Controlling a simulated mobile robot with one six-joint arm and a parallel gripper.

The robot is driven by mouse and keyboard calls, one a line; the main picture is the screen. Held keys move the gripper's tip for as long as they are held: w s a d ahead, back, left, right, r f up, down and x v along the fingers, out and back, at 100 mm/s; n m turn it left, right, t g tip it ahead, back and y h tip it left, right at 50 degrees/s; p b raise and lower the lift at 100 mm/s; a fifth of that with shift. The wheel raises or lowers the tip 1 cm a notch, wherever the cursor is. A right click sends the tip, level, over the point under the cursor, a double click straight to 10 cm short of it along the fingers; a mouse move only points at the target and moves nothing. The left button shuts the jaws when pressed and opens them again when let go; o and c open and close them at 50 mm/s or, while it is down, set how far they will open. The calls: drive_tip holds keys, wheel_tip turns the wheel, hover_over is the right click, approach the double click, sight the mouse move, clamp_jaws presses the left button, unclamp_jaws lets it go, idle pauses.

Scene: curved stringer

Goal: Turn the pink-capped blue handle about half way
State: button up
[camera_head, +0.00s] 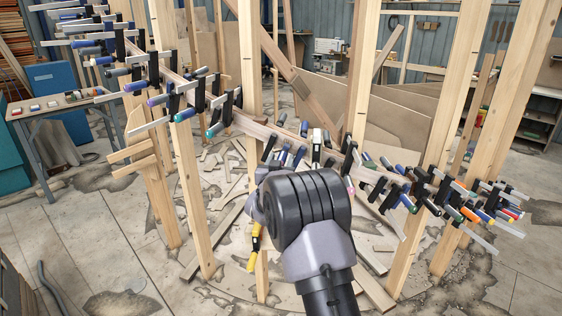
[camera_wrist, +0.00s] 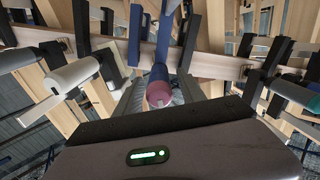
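The blue handle with a pink cap (camera_wrist: 159,92) is in the middle of the wrist view, its pink end pointing toward my gripper. It belongs to a clamp on the wooden stringer. In the head view, a small pink end (camera_head: 350,191) shows just right of my arm. My gripper's body (camera_wrist: 160,150), with a green light, fills the bottom of the wrist view, close in front of the pink cap. In the head view my arm hides the gripper.
The curved wooden stringer (camera_head: 258,129) carries many clamps on both sides. A white-grey handle (camera_wrist: 72,75) is left of the pink-capped one, and black clamp bars (camera_wrist: 284,91) are to its right. Upright posts (camera_head: 187,170) surround the arm. A small table (camera_head: 62,105) stands far left.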

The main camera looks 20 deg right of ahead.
clamp_jaws()
drive_tip(key=n+p, duration=0.1)
drive_tip(key=n, duration=0.3)
drive_tip(key=shift+r, duration=0.1)
drive_tip(key=n+p, duration=0.2)
drive_tip(key=n, duration=0.2)
drive_tip(key=shift+a+n, duration=0.1)
drive_tip(key=shift+n, duration=0.2)
drive_tip(key=n+p, duration=0.2)
drive_tip(key=n, duration=0.3)
drive_tip(key=shift+p, duration=0.4)
drive_tip(key=shift+w+f+n+p, duration=0.15)
drive_tip(key=shift+n+p, duration=0.6)
drive_tip(key=shift+n, duration=1.25)
drive_tip(key=shift+f, duration=0.1)
